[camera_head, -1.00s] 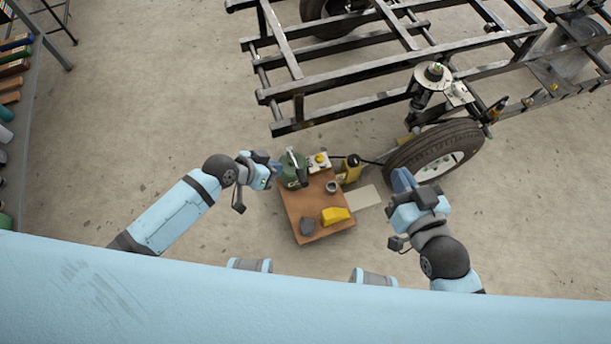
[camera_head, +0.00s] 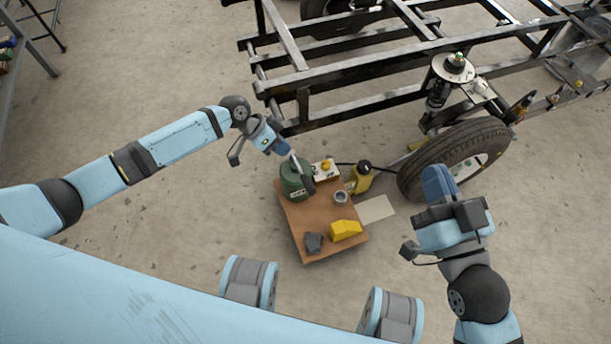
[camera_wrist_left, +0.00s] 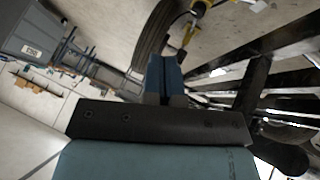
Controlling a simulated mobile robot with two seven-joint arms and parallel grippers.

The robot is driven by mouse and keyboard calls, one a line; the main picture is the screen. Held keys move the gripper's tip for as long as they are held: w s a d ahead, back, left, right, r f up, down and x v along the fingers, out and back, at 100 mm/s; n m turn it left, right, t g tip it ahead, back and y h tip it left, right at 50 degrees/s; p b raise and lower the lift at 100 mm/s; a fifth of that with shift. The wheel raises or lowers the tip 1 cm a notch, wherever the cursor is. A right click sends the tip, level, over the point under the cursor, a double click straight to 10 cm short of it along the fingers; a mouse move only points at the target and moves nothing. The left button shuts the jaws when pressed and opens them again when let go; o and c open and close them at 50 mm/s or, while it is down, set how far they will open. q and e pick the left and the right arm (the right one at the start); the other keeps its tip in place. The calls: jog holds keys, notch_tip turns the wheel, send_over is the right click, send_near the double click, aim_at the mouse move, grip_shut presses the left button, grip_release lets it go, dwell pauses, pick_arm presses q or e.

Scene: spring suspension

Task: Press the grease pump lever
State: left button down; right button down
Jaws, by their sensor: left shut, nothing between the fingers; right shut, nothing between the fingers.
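The grease pump (camera_head: 294,183) is a green canister on the back left corner of a small brown table. Its lever (camera_head: 302,166) is a pale bar that ends in a dark grip (camera_head: 308,185), leaning over the canister. My left gripper (camera_head: 286,149) is shut and empty, just behind the lever's upper end; I cannot tell whether it touches it. In the left wrist view its blue fingers (camera_wrist_left: 164,75) are together with nothing between them. My right gripper (camera_head: 437,180) is shut and empty in front of the wheel, well right of the table.
The brown table (camera_head: 310,222) also holds a yellow block (camera_head: 345,230), a dark grey lump (camera_head: 314,243), a small metal cup (camera_head: 340,197) and a white box with a yellow knob (camera_head: 326,169). A yellow jack (camera_head: 361,177), a tyre (camera_head: 455,155) and the black frame (camera_head: 350,68) stand behind and right.

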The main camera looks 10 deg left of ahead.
aim_at(304, 181)
pick_arm(q)
jog(key=shift+d, duration=0.1)
